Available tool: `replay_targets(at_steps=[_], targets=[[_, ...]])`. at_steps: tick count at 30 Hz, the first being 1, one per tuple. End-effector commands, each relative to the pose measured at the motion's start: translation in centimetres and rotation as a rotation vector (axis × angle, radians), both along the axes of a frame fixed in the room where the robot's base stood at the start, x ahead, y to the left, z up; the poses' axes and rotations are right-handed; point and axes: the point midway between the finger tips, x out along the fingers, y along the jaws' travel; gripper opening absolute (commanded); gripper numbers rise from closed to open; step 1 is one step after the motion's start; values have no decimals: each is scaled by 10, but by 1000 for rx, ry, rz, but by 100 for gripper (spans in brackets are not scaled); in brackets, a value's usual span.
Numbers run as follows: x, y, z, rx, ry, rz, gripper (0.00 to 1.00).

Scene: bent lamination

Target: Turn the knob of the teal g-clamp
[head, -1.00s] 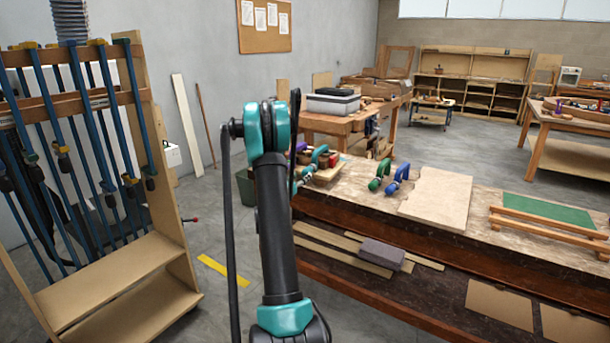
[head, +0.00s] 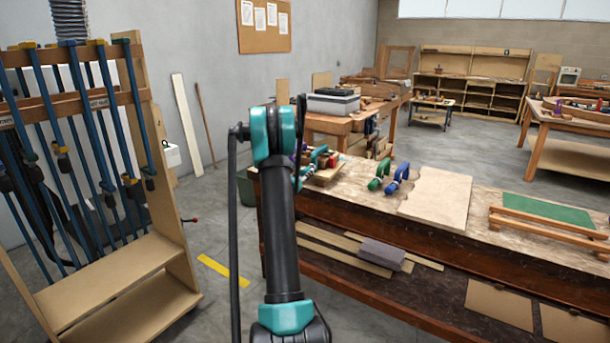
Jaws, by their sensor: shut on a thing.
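The teal g-clamp (head: 319,155) is at the far left end of the long workbench, beside a wooden piece. My arm rises in the middle of the head view and covers part of the area to the left of the clamp. The knob of the teal clamp cannot be made out clearly.
A green clamp (head: 379,176) and a blue clamp (head: 398,180) lie right of the teal one, near a pale board (head: 436,199). A rack of long bar clamps (head: 110,290) stands on the left.

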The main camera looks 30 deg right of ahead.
Motion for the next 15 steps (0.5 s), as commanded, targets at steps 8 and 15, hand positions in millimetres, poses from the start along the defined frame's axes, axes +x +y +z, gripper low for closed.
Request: replay_targets(at_steps=[8, 15], targets=[[0, 0, 0, 4, -8, 0, 3], [0, 0, 0, 42, -78, 0, 3]])
